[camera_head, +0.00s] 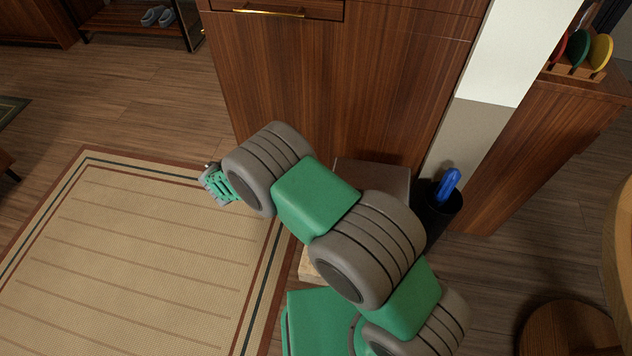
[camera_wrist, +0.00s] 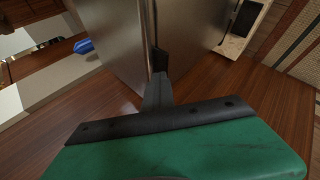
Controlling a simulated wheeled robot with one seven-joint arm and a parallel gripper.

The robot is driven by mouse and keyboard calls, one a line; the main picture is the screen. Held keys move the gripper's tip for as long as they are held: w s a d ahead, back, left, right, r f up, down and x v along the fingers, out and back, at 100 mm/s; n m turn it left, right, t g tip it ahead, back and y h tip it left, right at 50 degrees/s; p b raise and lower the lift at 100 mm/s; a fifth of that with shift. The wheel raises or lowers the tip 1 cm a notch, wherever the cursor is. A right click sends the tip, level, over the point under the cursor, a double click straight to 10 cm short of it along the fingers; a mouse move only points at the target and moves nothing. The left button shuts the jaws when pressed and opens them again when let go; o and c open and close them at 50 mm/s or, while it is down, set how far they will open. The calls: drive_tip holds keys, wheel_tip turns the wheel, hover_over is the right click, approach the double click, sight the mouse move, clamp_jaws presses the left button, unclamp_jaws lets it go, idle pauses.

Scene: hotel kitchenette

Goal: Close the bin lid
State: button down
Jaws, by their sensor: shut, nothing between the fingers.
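The bin (camera_head: 376,179) stands against the wooden cabinet in the head view, and my arm covers much of it. Its brownish top shows beside the arm; whether that is the lid, and how far open it stands, I cannot tell. In the wrist view, smooth grey metal panels of the bin (camera_wrist: 115,38) fill the upper middle, with a narrow dark line between them. My gripper (camera_wrist: 158,62) is shut and empty, its dark fingertips in front of that line. Contact is unclear.
A black container (camera_head: 438,213) holding a blue object (camera_head: 449,184) stands right of the bin. The wooden cabinet (camera_head: 330,90) rises behind. A striped rug (camera_head: 130,250) lies at the left. A round wooden stool (camera_head: 567,330) is at the lower right.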

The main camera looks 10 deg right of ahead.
drive_tip(key=shift+s+d+f, duration=0.15)
drive_tip(key=shift+s+f, duration=0.15)
drive_tip(key=shift+f, duration=0.4)
drive_tip(key=w+p+v, duration=0.2)
drive_tip(key=p+v, duration=0.2)
drive_tip(key=v, duration=0.8)
drive_tip(key=shift+s+a+r+p, duration=0.3)
drive_tip(key=shift+r+p, duration=0.1)
drive_tip(key=shift+r, duration=0.2)
